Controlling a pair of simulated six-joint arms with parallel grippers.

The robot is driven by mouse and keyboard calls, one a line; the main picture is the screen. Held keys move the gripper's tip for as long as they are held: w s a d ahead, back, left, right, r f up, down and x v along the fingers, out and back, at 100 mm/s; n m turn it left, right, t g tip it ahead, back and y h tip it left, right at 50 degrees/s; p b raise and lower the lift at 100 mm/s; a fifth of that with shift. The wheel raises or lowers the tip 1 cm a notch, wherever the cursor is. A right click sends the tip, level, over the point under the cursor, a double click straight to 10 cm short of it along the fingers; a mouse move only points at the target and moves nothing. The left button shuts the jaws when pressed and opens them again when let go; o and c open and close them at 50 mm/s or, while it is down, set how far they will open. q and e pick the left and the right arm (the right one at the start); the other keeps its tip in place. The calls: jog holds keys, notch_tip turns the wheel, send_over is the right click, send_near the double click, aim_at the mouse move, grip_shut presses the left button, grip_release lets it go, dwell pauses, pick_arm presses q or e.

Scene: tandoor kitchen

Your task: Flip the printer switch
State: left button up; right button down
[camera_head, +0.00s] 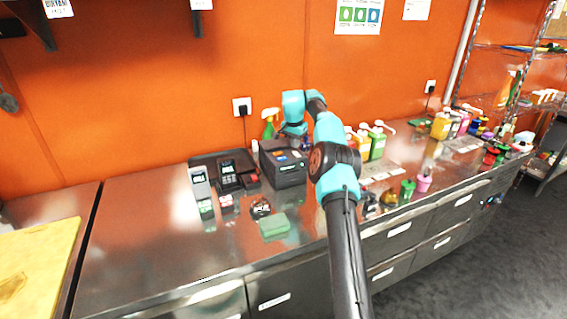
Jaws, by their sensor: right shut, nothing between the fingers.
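The printer (285,176) is a black box on the steel counter, near the wall and left of my arm. I cannot make out its switch at this size. My right arm reaches up from the bottom, bends over and comes down behind the printer's top right. My right gripper (295,141) is shut and empty, close to the printer's top rear edge. I cannot tell whether it touches the printer. My left gripper is not in view.
A wall socket (242,106) with a cable is above the printer. A green spray bottle (269,122) stands behind it. Sauce bottles (377,144) stand right of my arm. The counter's front left (150,250) is clear.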

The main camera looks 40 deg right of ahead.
jog(key=shift+f, duration=1.2)
dwell(1.3)
jog(key=shift+r, duration=3.5)
jog(key=shift+a, duration=0.15)
